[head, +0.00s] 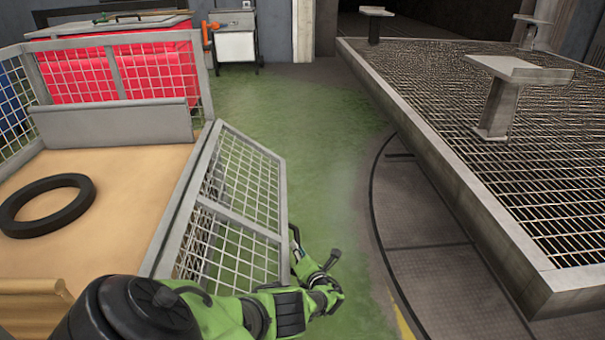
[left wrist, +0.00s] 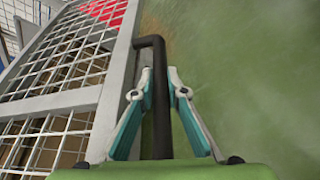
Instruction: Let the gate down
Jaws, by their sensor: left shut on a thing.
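The gate (head: 240,180) is a grey-framed mesh panel on the open side of the cage trailer (head: 130,187). It leans outward at a slant over the green floor, its lower edge near the wooden bed. My left gripper (head: 297,243) is at the gate's outer edge. In the left wrist view, my left gripper (left wrist: 159,80) is shut on a black bent handle (left wrist: 156,55) that joins the gate's frame (left wrist: 118,75). The handle runs between the two fingers. My right gripper is not in view.
A black tyre ring (head: 75,220) lies on the trailer bed. A red bin (head: 130,70) and a white cabinet (head: 236,45) stand behind. A raised grated platform (head: 480,130) with a concrete edge is at right. Green floor (head: 300,130) lies clear between.

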